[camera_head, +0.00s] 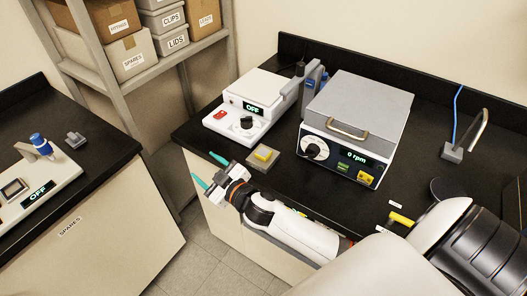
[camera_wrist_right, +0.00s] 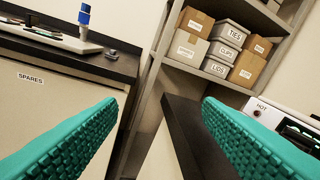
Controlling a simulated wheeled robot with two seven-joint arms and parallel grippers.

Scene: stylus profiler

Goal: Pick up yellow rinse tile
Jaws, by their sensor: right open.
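A small yellow tile (camera_head: 263,154) sits on a grey-tan square pad (camera_head: 276,164) near the front edge of the black bench, in the head view. My right gripper (camera_head: 208,171) is open and empty, with its teal fingers spread apart, to the left of the tile and around the bench's front edge. In the right wrist view, the two teal fingers (camera_wrist_right: 165,140) frame a gap with nothing between them, and the tile does not show there. My left gripper is not in view.
Behind the tile stand a white hotplate-like unit (camera_head: 240,112) reading OFF and a grey-lidded box (camera_head: 362,105) reading 0 rpm. Another yellow piece (camera_head: 402,218) lies at right beside my arm. A side bench (camera_head: 95,150) and shelves (camera_head: 150,73) stand left.

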